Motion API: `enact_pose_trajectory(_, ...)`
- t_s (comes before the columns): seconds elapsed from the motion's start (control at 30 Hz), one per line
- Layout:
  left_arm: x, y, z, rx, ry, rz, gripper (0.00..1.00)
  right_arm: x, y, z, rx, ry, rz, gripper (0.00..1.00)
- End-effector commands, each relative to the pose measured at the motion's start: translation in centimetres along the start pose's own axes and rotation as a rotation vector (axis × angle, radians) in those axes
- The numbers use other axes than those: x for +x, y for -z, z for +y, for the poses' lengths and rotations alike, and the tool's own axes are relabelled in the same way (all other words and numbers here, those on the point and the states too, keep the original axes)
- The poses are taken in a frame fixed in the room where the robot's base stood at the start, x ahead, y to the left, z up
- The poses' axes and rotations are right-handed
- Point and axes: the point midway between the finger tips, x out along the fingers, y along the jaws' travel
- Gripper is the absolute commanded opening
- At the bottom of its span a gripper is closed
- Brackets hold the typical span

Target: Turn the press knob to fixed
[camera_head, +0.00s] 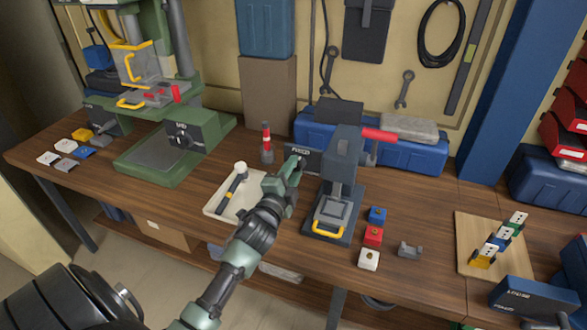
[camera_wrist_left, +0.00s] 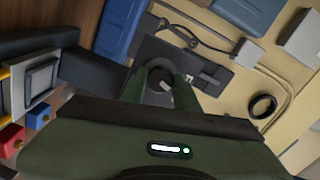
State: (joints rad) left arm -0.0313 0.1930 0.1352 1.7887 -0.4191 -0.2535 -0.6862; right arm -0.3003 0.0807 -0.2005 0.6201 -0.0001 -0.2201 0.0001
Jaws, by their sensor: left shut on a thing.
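The press (camera_head: 342,165) with a red lever handle (camera_head: 380,135) stands at the middle of the workbench. A dark control box (camera_head: 312,160) with small white lettering sits at its left; the lettering is too small to read. My left gripper (camera_head: 289,180) is at the front of this box. In the left wrist view my two green fingers (camera_wrist_left: 160,88) close around a round dark knob (camera_wrist_left: 158,75) with a pale pointer mark. The knob is hidden behind the gripper in the head view. Its setting cannot be read. My right gripper is not in view.
A white tray (camera_head: 219,213) with a hammer lies left of my arm. Blue, red and white blocks (camera_head: 373,236) stand right of the press. A green drill press (camera_head: 160,150) stands at the left. A blue toolbox (camera_head: 420,155) is behind the press.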

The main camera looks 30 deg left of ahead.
Motion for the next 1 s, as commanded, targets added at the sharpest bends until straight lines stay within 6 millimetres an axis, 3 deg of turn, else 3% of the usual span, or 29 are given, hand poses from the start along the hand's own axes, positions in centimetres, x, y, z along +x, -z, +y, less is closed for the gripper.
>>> enact_pose_trajectory(0.4, -0.01, -0.07, 0.09, -0.258, -0.003, -0.003, 0.00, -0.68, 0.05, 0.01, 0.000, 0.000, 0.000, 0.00)
enact_pose_trajectory(1.0, -0.03, -0.07, 0.19, -0.327, -0.003, -0.002, 0.00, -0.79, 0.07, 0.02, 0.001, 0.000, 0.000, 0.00)
